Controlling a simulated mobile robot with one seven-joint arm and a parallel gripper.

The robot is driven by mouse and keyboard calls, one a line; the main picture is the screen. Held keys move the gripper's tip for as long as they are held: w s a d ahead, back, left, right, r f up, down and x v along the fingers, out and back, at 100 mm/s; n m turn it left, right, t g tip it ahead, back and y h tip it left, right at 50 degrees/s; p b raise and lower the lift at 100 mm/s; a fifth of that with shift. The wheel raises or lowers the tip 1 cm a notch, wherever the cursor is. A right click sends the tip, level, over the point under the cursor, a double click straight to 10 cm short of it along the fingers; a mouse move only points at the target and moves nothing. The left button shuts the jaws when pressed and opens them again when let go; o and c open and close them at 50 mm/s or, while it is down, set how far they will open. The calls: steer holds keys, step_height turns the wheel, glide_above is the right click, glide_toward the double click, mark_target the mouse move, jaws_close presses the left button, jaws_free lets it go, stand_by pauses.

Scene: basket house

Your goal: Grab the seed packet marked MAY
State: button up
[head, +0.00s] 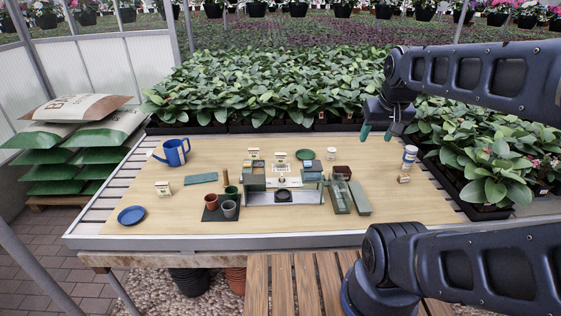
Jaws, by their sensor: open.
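Several small pale packet-like items stand on the wooden table (330,215). One packet (163,187) stands alone at the left, below the blue watering can. Another packet (254,153) and a further one (281,157) stand behind the green unit in the middle. A small item (404,179) lies at the right, below a white and blue can. Their print is too small to read, so I cannot tell which is marked MAY. My gripper (381,133) is open and empty, with green fingertips pointing down, above the table's back right part.
A green-and-glass unit (284,196) fills the table's middle. Pots (229,208) stand left of it. A blue watering can (176,152), blue plate (131,215) and white-blue can (410,155) stand around it. Leafy plants (270,85) border the back.

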steer(key=o, duration=0.5)
steer(key=shift+c, duration=0.2)
steer(key=shift+w, duration=0.1)
steer(key=w+a+f+t+y, duration=0.1)
steer(key=w+a+f, duration=0.25)
steer(key=w, duration=0.75)
steer(key=w+a+f+t, duration=0.25)
steer(key=w+a, duration=0.25)
steer(key=w, duration=0.5)
steer(key=w+a+f+t+y, duration=0.1)
steer(key=w+a+f, duration=0.35)
steer(key=w, duration=0.65)
steer(key=w+a+f+t+h, duration=0.1)
steer(key=w+a+f, duration=0.2)
steer(key=w+f, duration=0.25)
steer(key=w+a+f+t, duration=0.1)
steer(key=w+a+f, duration=0.3)
steer(key=f, duration=0.3)
steer(key=t+h, duration=0.2)
glide_toward(281, 157)
steer(key=shift+w+f+m, duration=0.15)
steer(key=shift+w+m, duration=0.1)
steer(key=shift+m, duration=0.15)
steer(key=shift+x, duration=5.4)
